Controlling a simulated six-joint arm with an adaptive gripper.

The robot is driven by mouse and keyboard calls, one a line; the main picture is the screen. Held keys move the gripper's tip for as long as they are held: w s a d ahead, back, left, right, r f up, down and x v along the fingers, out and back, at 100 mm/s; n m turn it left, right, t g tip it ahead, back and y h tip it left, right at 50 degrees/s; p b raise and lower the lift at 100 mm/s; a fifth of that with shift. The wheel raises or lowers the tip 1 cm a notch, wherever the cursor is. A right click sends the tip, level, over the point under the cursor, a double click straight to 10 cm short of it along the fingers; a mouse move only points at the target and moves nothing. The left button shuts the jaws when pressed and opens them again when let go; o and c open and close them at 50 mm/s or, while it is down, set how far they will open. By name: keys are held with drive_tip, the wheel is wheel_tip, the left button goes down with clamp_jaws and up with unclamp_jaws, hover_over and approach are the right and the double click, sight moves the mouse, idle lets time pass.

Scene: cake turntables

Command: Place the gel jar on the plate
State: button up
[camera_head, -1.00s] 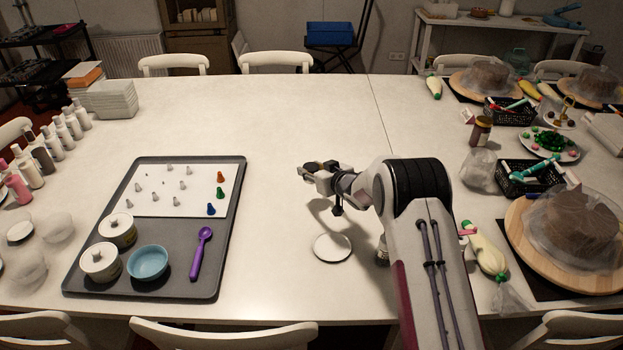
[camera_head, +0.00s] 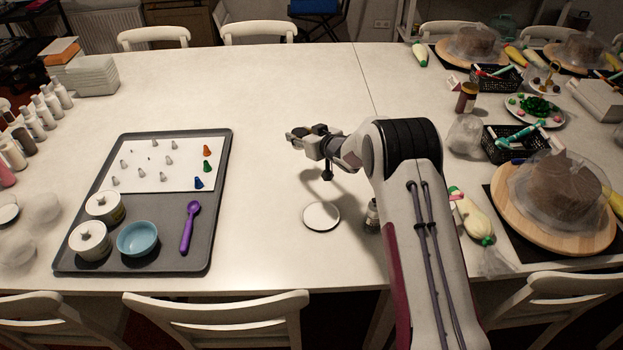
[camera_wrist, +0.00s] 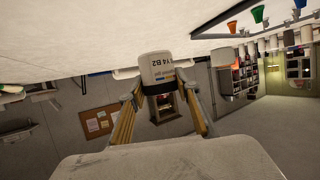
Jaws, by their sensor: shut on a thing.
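The gel jar (camera_wrist: 162,70) is a small white labelled container. In the wrist view it sits between the two fingers of my gripper (camera_wrist: 163,86), which is shut on it. In the head view my gripper (camera_head: 299,137) is above the table, beyond the plate in the picture and a little to its left. I cannot make out the jar clearly there. The plate (camera_head: 321,216) is a small white disc with a dark rim, lying flat on the table with nothing on it.
A grey tray (camera_head: 160,262) with pots, a blue bowl (camera_head: 138,238) and a purple scoop (camera_head: 188,228) lies left. A small bottle (camera_head: 372,217) stands right of the plate, partly behind my arm. Cakes and baskets fill the right side. The table centre is clear.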

drive_tip(key=d+r, duration=0.2)
drive_tip(key=d, duration=0.2)
drive_tip(key=n+g+y, duration=0.1)
drive_tip(key=n+y, duration=0.1)
hover_over(322, 217)
drive_tip(key=f, duration=0.1)
drive_tip(key=shift+w+f, duration=0.1)
drive_tip(key=shift+f, duration=0.05)
drive_tip(key=shift+f, duration=0.1)
idle(0.4)
drive_tip(key=shift+f, duration=2.8)
drive_tip(key=shift+f, duration=0.1)
drive_tip(key=shift+f, duration=2)
